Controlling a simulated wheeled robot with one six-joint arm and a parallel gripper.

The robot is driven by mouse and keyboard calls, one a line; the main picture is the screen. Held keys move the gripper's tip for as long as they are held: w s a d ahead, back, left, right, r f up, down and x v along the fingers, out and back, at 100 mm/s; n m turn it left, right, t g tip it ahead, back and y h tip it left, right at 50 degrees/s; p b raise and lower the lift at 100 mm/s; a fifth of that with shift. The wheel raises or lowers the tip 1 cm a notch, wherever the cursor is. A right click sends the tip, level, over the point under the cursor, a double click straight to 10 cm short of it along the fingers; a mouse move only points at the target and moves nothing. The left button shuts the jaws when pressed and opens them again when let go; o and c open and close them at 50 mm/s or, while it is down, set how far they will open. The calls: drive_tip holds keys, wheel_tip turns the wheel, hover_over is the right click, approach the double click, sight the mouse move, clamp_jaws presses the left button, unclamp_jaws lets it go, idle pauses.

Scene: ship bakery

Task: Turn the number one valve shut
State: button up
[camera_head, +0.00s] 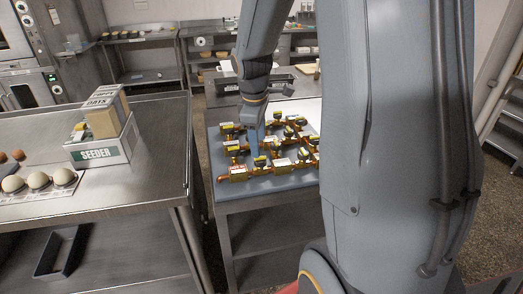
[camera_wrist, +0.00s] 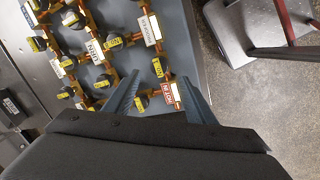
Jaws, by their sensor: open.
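A brass valve manifold lies on a grey mat (camera_head: 272,184) on the steel bench. It has several dark-handled valves with yellow tags, and white and red labels. The number one valve cannot be told apart because the tag text is too small to read. My gripper (camera_head: 257,145) points down over the manifold's left part in the head view. In the wrist view my gripper (camera_wrist: 160,75) is open, its blue-grey fingers apart. A yellow-tagged valve (camera_wrist: 157,68), another valve (camera_wrist: 141,103) and a red-and-white label (camera_wrist: 171,93) show between the fingers. Contact cannot be told.
A steel table (camera_head: 150,115) on the left holds a seeder box (camera_head: 102,150) and egg-like rounds (camera_head: 38,180). A dark tray (camera_head: 283,80) is at the bench's far end. My arm hides the manifold's right side in the head view. Floor shows beyond the bench edge.

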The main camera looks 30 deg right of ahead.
sight(260, 161)
drive_tip(key=shift+p+x, duration=0.65)
drive_tip(key=shift+x, duration=3.15)
drive_tip(key=shift+c, duration=0.4)
